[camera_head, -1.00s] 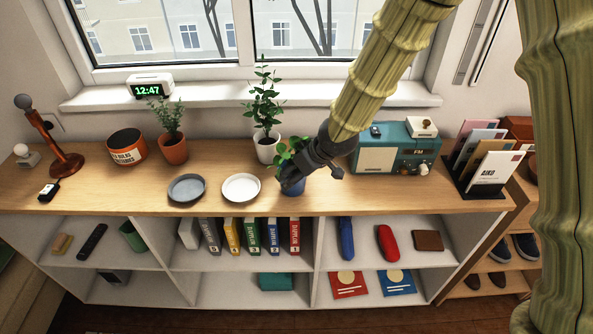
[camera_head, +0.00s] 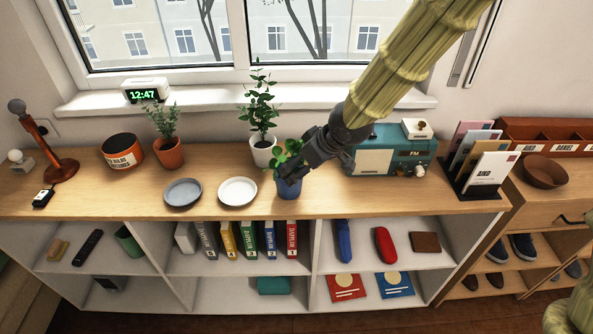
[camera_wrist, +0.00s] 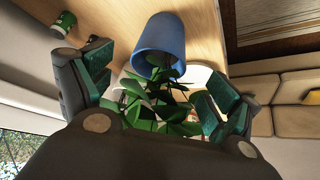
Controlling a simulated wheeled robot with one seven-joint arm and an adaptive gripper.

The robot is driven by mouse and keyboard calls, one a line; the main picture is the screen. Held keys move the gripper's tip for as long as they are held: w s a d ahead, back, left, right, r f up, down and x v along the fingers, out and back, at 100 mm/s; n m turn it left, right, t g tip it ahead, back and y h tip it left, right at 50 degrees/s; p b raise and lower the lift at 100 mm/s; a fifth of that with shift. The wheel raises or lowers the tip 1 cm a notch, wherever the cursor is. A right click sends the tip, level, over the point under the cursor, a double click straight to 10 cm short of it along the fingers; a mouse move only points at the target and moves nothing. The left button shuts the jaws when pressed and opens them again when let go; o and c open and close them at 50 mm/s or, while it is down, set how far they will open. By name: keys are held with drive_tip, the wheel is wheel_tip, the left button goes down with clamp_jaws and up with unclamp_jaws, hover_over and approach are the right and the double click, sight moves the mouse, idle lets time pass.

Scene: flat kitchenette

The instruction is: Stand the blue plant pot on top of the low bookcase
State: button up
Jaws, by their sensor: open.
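The blue plant pot (camera_head: 289,191) with a leafy green plant stands upright on the wooden top of the low bookcase (camera_head: 400,199), near its front edge and right of the white plate. My gripper (camera_head: 294,172) is at the plant from the upper right, its fingers covering part of the leaves and the pot's rim. In the wrist view the blue pot (camera_wrist: 165,42) lies just beyond the two open fingers (camera_wrist: 160,75), with leaves between them. I cannot tell whether a finger touches the leaves.
A white pot (camera_head: 264,153) stands close behind, a teal radio (camera_head: 400,160) to the right. A white plate (camera_head: 237,192) and grey plate (camera_head: 183,193) lie left. A letter rack (camera_head: 485,175) stands at the right end. The top's front right is clear.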

drive_tip(key=shift+v, duration=2.9)
